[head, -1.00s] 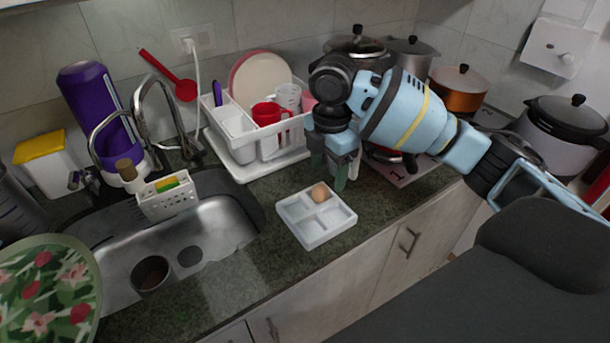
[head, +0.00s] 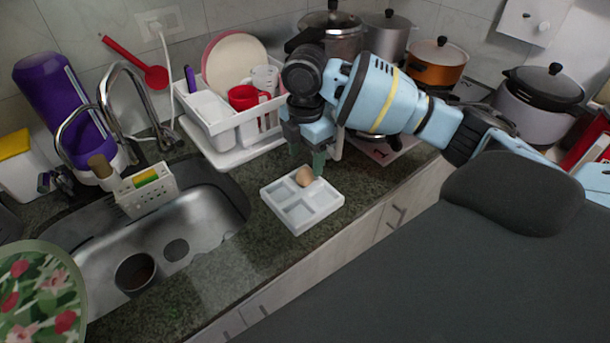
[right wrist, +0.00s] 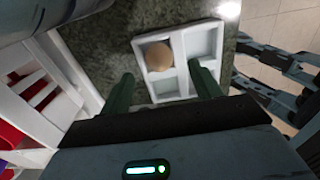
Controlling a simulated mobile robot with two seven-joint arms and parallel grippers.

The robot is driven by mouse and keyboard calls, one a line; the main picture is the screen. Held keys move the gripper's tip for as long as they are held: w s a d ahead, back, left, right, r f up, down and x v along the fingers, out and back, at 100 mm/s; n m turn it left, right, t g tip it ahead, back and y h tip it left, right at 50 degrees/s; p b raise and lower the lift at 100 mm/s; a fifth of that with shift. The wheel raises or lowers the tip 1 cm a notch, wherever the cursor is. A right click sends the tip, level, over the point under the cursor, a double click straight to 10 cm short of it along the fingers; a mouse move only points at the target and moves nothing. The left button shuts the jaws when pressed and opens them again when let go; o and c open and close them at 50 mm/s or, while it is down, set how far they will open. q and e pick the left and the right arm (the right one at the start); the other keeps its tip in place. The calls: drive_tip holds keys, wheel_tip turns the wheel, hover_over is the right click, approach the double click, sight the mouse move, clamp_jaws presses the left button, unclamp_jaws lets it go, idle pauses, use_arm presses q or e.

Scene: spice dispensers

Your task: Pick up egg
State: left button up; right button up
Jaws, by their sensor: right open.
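A brown egg (head: 304,177) sits in the back compartment of a white divided tray (head: 270,199) on the counter. In the right wrist view the egg (right wrist: 159,57) lies in one compartment of the tray (right wrist: 178,42), beyond my fingertips. My right gripper (head: 308,168) is above the tray's back edge, right by the egg, with its fingers pointing down. In the right wrist view its two green fingers (right wrist: 165,90) are spread apart with nothing between them at the tips. My left gripper is not in view.
A white dish rack (head: 222,138) with plates and a red mug stands behind the tray. The sink (head: 165,235) lies to the left. Several pots stand at the back right, including an orange one (head: 437,66). The counter left of the tray is clear.

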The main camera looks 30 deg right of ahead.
sight(305, 167)
drive_tip(key=shift+w+f, duration=0.1)
drive_tip(key=shift+f, duration=1.75)
drive_tip(key=c, duration=1.1)
